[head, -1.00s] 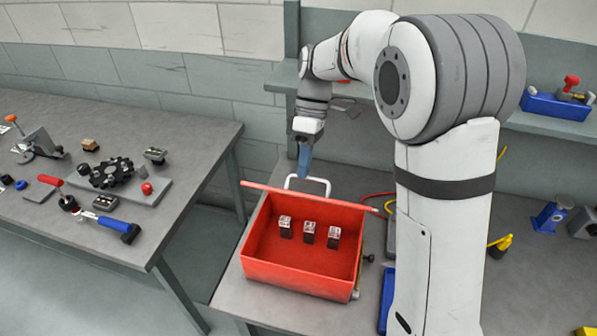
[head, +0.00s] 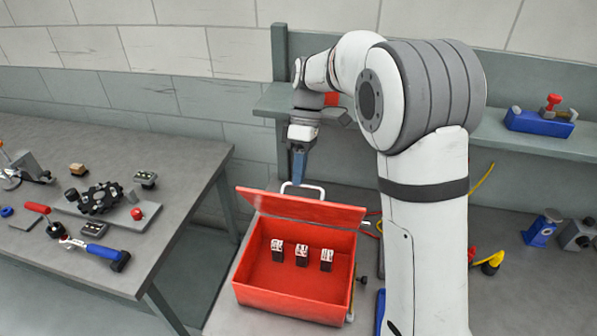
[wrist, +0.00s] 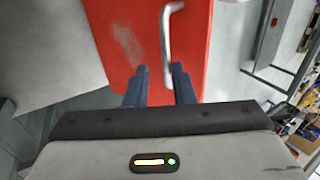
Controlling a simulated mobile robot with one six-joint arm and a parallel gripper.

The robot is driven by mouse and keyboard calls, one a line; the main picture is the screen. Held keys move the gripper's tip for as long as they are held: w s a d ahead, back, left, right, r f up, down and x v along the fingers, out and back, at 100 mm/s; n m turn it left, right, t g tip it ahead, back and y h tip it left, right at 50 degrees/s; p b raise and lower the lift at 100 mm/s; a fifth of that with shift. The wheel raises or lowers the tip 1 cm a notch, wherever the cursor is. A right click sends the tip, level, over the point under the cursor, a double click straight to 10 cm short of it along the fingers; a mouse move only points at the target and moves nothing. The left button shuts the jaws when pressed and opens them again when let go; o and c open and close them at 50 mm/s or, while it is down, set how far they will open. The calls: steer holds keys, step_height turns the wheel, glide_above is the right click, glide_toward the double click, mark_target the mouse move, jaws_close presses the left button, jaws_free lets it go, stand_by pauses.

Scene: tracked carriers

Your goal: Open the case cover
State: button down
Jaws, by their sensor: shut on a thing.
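The red case (head: 290,300) stands on the right-hand bench, with its cover (head: 305,207) hinged along its far side and tilted up, the inner face showing. A pale metal handle (head: 318,190) shows past the cover's upper edge, on its outer side. My gripper (head: 297,180) points down behind the cover, at the handle, and is shut on it. In the wrist view, the blue fingers of my gripper (wrist: 158,82) lie over the red cover (wrist: 130,40), with the handle (wrist: 167,40) by the right finger. The exact grip contact is partly hidden.
Several small dark blocks with light tops (head: 302,255) stand in the case. The left table (head: 185,190) carries tools and parts, with a gap between the benches. A shelf (head: 490,140) runs behind. A blue clamp (head: 541,230) and yellow-black part (head: 490,262) lie to the right.

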steer(key=c, duration=1.6)
jaws_free()
steer(key=shift+w+d+f, duration=0.15)
steer(key=shift+f, duration=0.35)
steer(key=shift+w+d+f, duration=0.15)
steer(key=shift+f, duration=0.3)
steer(key=shift+o, duration=0.4)
steer(key=shift+w+f, duration=0.15)
steer(key=shift+w, duration=0.5)
steer(key=v, duration=0.8)
steer(key=shift+s+a+b, duration=0.2)
steer(key=shift+b, duration=0.25)
